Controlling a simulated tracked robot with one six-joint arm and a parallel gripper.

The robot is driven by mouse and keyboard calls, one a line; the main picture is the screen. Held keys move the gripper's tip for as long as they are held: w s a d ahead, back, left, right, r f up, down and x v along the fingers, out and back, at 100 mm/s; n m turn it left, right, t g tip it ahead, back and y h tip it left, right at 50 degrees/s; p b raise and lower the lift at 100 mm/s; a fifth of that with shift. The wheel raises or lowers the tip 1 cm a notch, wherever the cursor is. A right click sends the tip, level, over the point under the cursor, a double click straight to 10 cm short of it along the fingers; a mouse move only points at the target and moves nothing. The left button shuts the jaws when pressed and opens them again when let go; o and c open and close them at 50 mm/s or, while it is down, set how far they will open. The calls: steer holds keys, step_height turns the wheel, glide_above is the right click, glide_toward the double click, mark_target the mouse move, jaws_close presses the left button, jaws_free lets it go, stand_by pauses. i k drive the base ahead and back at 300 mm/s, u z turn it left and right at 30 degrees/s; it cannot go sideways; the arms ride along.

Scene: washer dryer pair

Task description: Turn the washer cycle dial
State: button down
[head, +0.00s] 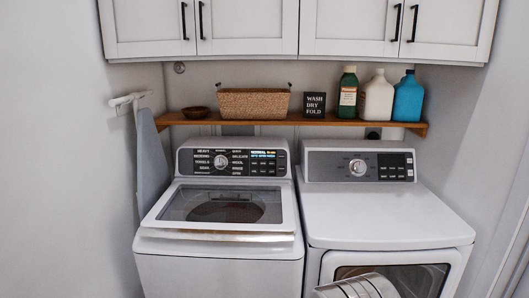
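The washer (218,264) is the white top-loading machine on the left, with its glass lid shut. Its cycle dial (221,161) is a round silver knob on the dark control panel (203,168), with printed labels on both sides and a lit display at its right. The dial is in full view with nothing in front of it. The dial's pointer is too small to read. My gripper's fingers do not show in the head view.
The dryer (385,220) stands right of the washer, with its own silver knob (357,168). A wooden shelf (227,121) above holds a basket (253,104) and several bottles. A folded ironing board (151,165) hangs at left. A silver ribbed object (356,288) covers part of the dryer door.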

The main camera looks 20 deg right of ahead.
mark_target(220, 162)
steer(key=u, duration=0.05)
steer(key=i, duration=1.35)
steer(key=z, duration=0.05)
steer(key=k, duration=0.6)
steer(key=u, duration=0.45)
